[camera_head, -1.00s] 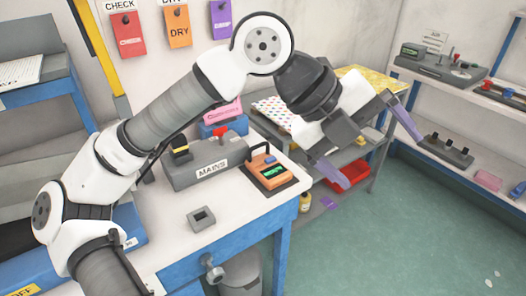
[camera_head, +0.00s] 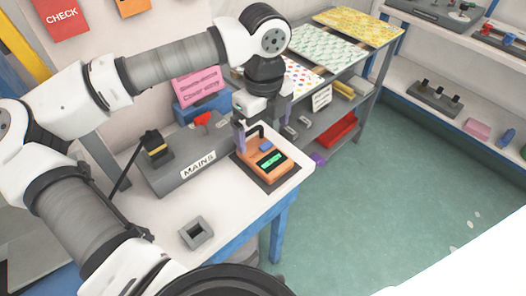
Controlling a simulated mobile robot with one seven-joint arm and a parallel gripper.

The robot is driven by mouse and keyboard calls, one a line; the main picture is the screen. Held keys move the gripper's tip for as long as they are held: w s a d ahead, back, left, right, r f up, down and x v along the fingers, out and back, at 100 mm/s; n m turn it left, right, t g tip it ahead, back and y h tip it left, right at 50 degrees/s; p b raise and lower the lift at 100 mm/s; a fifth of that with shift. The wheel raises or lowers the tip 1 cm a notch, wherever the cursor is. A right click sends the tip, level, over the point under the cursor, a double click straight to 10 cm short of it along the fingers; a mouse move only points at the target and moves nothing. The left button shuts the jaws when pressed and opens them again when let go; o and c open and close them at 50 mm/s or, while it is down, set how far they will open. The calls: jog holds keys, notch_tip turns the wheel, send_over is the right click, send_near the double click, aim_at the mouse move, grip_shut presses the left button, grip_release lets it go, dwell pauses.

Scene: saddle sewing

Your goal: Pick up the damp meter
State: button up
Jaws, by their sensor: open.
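The damp meter appears to be the orange device (camera_head: 284,164) with a lit green screen and a blue button, lying on a dark mat (camera_head: 287,182) at the right end of the white workbench (camera_head: 228,214). A dark looped handle rises from its far end. My gripper (camera_head: 263,125) points down at the far end of the meter. Its two purple-grey fingers are apart, the left one low beside the meter's far left corner. Whether a finger touches the meter or its handle cannot be told. Nothing shows held between the fingers.
A grey MAINS box (camera_head: 186,165) with a red switch stands close to the left of the meter. A small grey square block (camera_head: 196,231) lies nearer. A pink case on a blue box (camera_head: 202,105) stands behind. Shelves with patterned sheets (camera_head: 327,46) stand beyond the bench.

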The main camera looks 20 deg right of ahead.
aim_at(263, 150)
jog(key=shift+w+f+p, duration=0.15)
jog(key=shift+f+p, duration=1)
jog(key=shift+f, duration=2.7)
jog(key=c, duration=1.2)
jog(key=shift+r, duration=0.15)
notch_tip(263, 150, up, 20)
jog(key=b, duration=0.3)
